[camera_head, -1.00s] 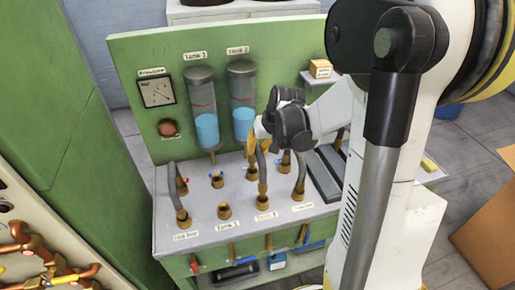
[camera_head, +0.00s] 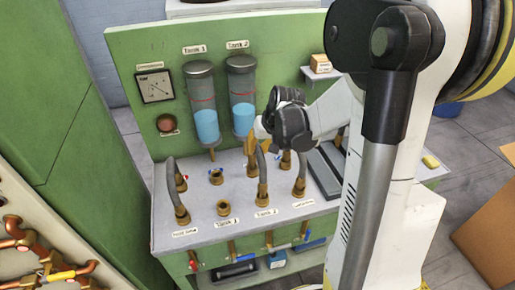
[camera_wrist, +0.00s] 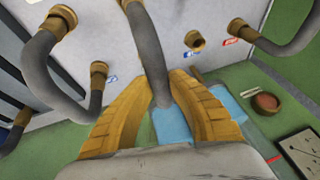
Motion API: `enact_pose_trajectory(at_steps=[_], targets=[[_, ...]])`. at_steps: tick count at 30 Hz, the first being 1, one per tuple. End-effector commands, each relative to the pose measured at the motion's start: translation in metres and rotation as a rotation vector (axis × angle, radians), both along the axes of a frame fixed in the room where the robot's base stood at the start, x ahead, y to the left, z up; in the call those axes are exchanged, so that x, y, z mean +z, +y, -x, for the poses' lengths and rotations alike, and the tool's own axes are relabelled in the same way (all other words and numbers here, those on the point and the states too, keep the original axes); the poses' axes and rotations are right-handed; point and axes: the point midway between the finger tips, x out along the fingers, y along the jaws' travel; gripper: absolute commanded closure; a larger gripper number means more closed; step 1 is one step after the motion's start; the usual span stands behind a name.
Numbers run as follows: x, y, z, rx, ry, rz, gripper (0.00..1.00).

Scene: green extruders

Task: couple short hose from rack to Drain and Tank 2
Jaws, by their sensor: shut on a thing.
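My gripper (camera_head: 258,139) has yellow fingers and is above the green console's grey deck. It is shut on a grey hose (camera_head: 262,164). The hose's brass lower end (camera_head: 263,189) is at the front fitting labelled Tank 2; I cannot tell whether it is locked on. In the wrist view the hose (camera_wrist: 147,40) runs from the top edge down between the fingers (camera_wrist: 162,112); its other end is not clear. Tank 1 (camera_head: 201,100) and Tank 2 (camera_head: 241,90) hang on the panel, each partly filled with blue liquid.
Curved hoses stand at the left (camera_head: 172,185) and right (camera_head: 301,170) of the deck. An open fitting (camera_head: 216,177) is at the back and another (camera_head: 224,208) at the front, Tank 1. A dark rack (camera_head: 325,172) lies at the right, partly behind my arm.

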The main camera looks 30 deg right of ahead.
Motion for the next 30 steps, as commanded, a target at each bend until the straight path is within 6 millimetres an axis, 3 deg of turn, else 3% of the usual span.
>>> enact_pose_trajectory(at_steps=[26, 27, 28, 30], targets=[[-0.018, 0.000, 0.000, 0.000, 0.000, 0.000, 1.00], [-0.017, 0.000, 0.000, 0.000, 0.000, 0.000, 0.67], [-0.017, 0.000, 0.000, 0.000, 0.000, 0.000, 0.58], [-0.017, 0.000, 0.000, 0.000, 0.000, 0.000, 0.58]])
